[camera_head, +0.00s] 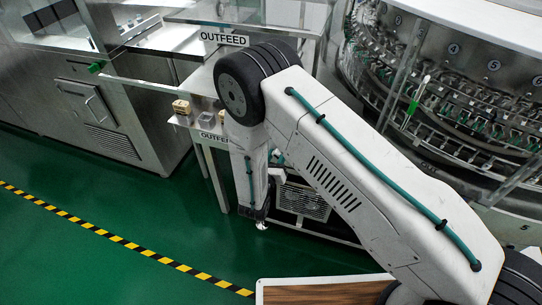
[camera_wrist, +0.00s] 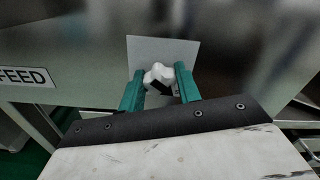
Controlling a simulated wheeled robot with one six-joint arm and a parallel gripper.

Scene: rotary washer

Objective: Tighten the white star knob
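The white star knob (camera_wrist: 160,77) shows in the wrist view, in front of a light grey square plate (camera_wrist: 185,48) on a dark panel. A black arrow-like mark shows at its lower right. My gripper (camera_wrist: 160,82) has its two teal fingers on either side of the knob, left and right. There is little or no gap beside the knob, and I cannot tell whether both fingers press on it.
An OUTFEED sign (camera_head: 225,39) hangs on the machine frame, and part of it shows in the wrist view (camera_wrist: 26,77). The rotary washer (camera_head: 455,85) stands at the right. A wooden-topped surface (camera_head: 320,293) is at the bottom. Green floor (camera_head: 60,265) is clear at the left, with a striped line (camera_head: 120,241).

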